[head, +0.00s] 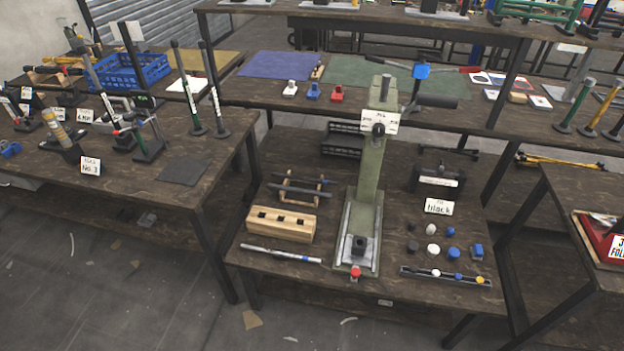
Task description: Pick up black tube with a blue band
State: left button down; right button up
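Two dark tubes lie across a small wooden rack on the middle table: a front one (300,190) and one behind it (303,179). I cannot make out a clear blue band on either at this size. A silver tube (270,252) with a darker, bluish section lies on the table in front of a wooden block with holes. Neither of my grippers is in view.
A tall green press (369,185) stands right of the rack. The left table (185,172) holds upright tools and a blue crate (131,71).

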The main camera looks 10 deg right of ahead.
aim_at(287, 177)
jog(key=z, duration=0.15)
jog(key=i, duration=1.5)
jog(key=z, duration=0.05)
